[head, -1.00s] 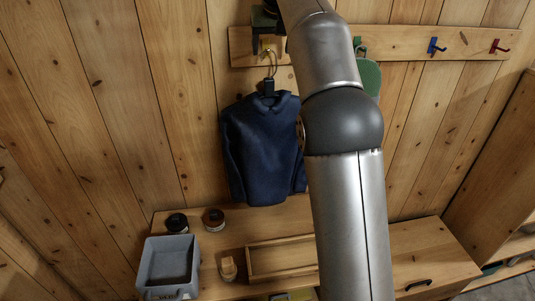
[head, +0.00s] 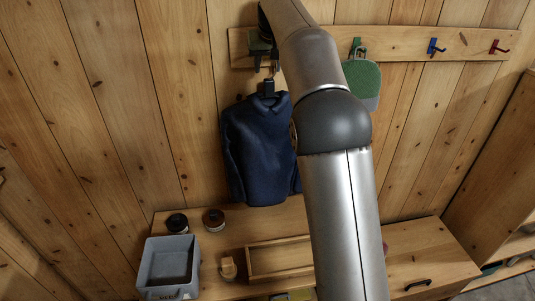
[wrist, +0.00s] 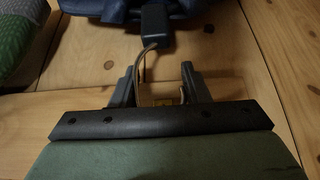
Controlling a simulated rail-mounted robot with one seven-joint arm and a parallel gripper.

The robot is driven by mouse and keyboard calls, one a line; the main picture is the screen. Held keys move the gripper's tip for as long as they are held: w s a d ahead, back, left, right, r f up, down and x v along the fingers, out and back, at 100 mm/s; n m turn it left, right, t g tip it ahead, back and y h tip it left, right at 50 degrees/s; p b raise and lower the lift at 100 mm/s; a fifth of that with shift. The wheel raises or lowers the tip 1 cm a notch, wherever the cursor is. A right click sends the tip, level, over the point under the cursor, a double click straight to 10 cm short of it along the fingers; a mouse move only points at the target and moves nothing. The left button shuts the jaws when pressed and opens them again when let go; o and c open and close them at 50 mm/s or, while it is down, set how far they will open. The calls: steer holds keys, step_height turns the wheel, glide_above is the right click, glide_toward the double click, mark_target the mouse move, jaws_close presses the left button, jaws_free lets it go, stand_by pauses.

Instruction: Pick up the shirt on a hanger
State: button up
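A dark blue shirt (head: 260,150) hangs on a hanger with a black neck piece (head: 268,88) against the plank wall, above the bench. In the wrist view, part of the shirt (wrist: 185,8) is at the top, with the black neck piece (wrist: 155,25) and a thin metal hook (wrist: 146,58) running down from it. My gripper (head: 264,64) is at the peg rail, over the top of the hanger. In the wrist view, my gripper (wrist: 160,78) has its fingers apart, and the hook passes between them, nearer the left finger. The peg is mostly hidden.
The peg rail (head: 400,42) also carries a blue hook (head: 434,47), a red hook (head: 498,47) and a hanging green item (head: 362,82). The bench below holds a grey bin (head: 169,264), two dark-lidded jars (head: 213,219) and a wooden tray (head: 250,262).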

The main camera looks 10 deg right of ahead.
jaws_close()
steer(key=shift+r, duration=0.1)
